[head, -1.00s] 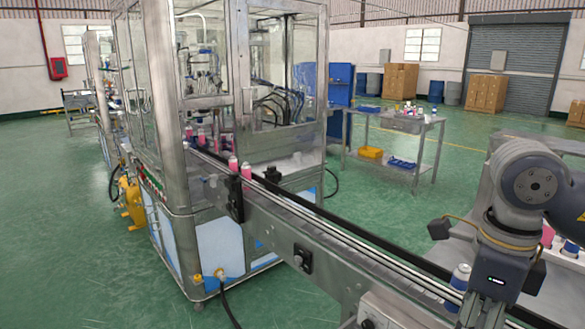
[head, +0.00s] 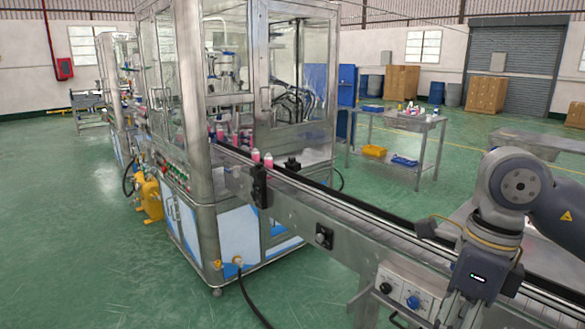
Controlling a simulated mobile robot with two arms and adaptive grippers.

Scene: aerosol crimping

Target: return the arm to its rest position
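My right arm (head: 515,190) comes in from the right edge, bent at a grey joint, with its dark wrist (head: 482,268) pointing down over the near end of the conveyor (head: 340,215). A small green light shows on the wrist. The gripper fingers are not visible below it, so I cannot see whether they hold anything. My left arm and gripper are not in view. Pink cans (head: 268,160) stand upright on the conveyor at the machine's opening, well apart from my arm.
The glass-walled machine (head: 205,120) fills the left middle. A control box with knobs (head: 405,290) sits on the conveyor's near side, close to my wrist. A steel side table (head: 400,122) with a yellow bin (head: 374,151) stands behind. Green floor is open at left.

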